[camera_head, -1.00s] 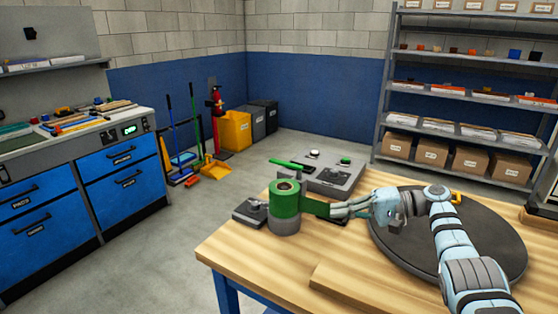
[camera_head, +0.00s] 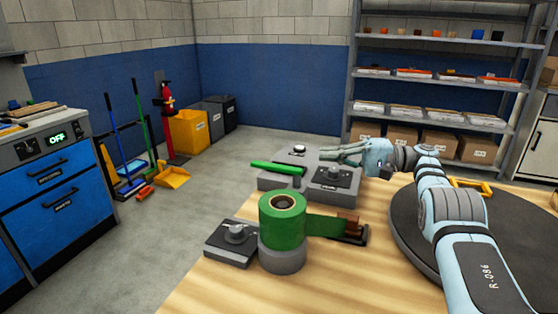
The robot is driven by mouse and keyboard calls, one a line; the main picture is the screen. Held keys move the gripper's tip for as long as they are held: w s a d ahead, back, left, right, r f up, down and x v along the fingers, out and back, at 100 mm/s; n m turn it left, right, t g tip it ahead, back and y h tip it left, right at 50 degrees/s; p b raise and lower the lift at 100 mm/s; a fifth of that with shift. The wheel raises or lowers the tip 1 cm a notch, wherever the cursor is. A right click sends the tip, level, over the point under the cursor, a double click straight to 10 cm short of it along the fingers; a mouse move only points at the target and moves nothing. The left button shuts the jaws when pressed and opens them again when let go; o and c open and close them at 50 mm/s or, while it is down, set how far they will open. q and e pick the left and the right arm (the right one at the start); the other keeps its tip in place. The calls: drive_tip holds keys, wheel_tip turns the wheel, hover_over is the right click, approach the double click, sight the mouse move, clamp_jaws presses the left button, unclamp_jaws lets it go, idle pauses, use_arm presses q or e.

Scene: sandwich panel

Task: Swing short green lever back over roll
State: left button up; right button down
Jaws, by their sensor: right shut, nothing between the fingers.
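A short green lever (camera_head: 275,167) lies roughly level over a grey panel box (camera_head: 270,186) behind the roll. A roll of green tape (camera_head: 283,212) stands upright on a round grey base (camera_head: 283,260) on the wooden table. A strip of its tape runs right to a brown block (camera_head: 348,221). My right gripper (camera_head: 322,154) comes in from the right, shut and empty, above the back of the box. Its fingertips point left and are right of the lever's right end, apart from it. My left gripper is out of view.
A grey plate with a knob (camera_head: 231,243) sits left of the roll. Another knob (camera_head: 340,174) is on the box, near my right gripper. A large dark round disc (camera_head: 412,250) covers the table's right side. Bare tabletop (camera_head: 340,280) shows in front.

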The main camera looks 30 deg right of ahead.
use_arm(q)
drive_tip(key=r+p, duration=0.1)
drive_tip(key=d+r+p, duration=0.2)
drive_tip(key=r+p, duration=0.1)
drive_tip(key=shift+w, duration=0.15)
use_arm(e)
drive_tip(key=w+a, duration=0.3)
drive_tip(key=a, duration=0.8)
drive_tip(key=shift+w+f, duration=0.2)
drive_tip(key=shift+w, duration=0.1)
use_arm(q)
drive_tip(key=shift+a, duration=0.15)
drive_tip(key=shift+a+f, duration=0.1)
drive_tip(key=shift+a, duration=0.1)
use_arm(e)
drive_tip(key=shift+a, duration=0.2)
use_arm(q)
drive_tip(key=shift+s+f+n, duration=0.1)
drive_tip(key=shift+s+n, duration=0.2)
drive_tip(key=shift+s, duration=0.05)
use_arm(e)
drive_tip(key=shift+a, duration=0.25)
